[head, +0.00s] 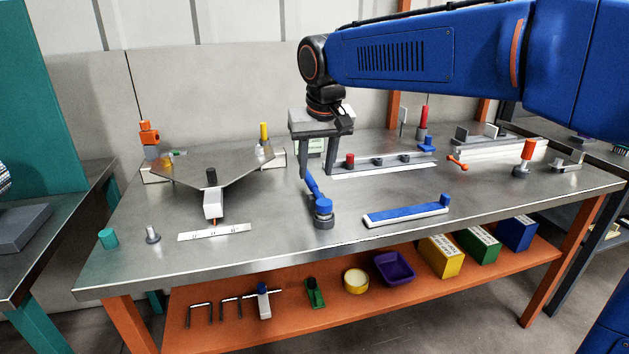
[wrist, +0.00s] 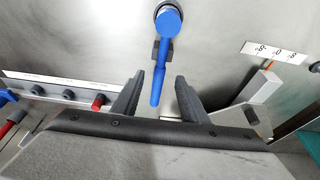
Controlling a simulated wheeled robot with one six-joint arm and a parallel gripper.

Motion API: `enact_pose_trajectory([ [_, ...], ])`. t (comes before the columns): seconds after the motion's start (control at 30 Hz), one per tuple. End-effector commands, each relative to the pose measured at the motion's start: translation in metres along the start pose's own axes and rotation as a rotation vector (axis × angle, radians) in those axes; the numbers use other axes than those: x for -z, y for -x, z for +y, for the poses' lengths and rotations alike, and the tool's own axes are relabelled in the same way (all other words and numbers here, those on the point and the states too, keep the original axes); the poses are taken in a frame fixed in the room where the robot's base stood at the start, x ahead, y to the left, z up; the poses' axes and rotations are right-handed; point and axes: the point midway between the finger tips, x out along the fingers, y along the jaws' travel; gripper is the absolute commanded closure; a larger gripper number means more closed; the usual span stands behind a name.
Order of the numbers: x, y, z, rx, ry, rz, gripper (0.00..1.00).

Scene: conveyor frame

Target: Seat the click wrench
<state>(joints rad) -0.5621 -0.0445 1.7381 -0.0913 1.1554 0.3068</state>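A blue tool, which I take for the click wrench (head: 314,188), has a slim handle and a round head and rests on a small dark support on the table. It also shows in the wrist view (wrist: 168,22), head at the top, handle pointing down toward me. My gripper (head: 317,176) hangs over the handle end, open, pointing down. In the wrist view the handle end lies between the fingers (wrist: 160,82), with gaps on both sides. I cannot tell whether the fingers reach handle height. A long blue-topped white cradle (head: 405,213) lies empty to the right.
An orange-handled tool (head: 526,152) stands right. The table front between wrench and cradle is clear.

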Motion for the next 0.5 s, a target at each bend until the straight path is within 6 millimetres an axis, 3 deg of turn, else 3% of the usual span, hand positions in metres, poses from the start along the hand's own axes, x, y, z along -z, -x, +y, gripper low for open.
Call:
enact_pose_trajectory([
  [0.3,0.000,0.063,-0.001,0.001,0.001,0.002,0.60],
  [0.5,0.000,0.088,0.000,0.001,0.001,0.002,0.60],
])
